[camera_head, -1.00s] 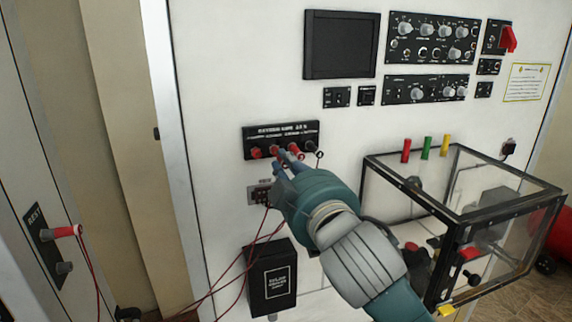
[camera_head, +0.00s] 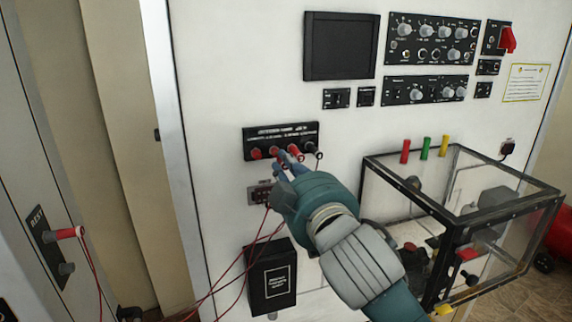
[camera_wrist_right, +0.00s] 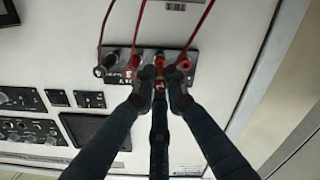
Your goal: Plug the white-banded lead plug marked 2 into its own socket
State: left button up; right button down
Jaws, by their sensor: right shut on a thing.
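A black socket strip (camera_head: 250,141) on the white panel carries a row of red sockets and a black one at the right end. My right gripper (camera_head: 284,161) reaches up to the strip's lower edge, its fingers at the middle sockets. In the right wrist view, where the strip (camera_wrist_right: 208,56) appears upside down, my right gripper (camera_wrist_right: 159,78) is closed around a red lead plug (camera_wrist_right: 160,61) at the strip. The fingers hide much of it, so its band, number and seating cannot be read. Another red plug (camera_wrist_right: 135,62) with a pale band sits beside it. My left gripper is out of view.
A red and white plug (camera_head: 66,232) sits in the REST holder (camera_head: 43,246) at left. Red leads hang past a black box (camera_head: 271,280). A clear-walled black-framed case (camera_head: 465,215) stands close to the right of my arm.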

jog(key=shift+x, duration=1.05)
dwell(0.4)
jog(key=shift+w, duration=0.15)
jog(key=c, duration=1.7)
grip_release()
jog(key=shift+w, duration=0.15)
jog(key=v, duration=1.2)
jog(key=shift+a, duration=0.1)
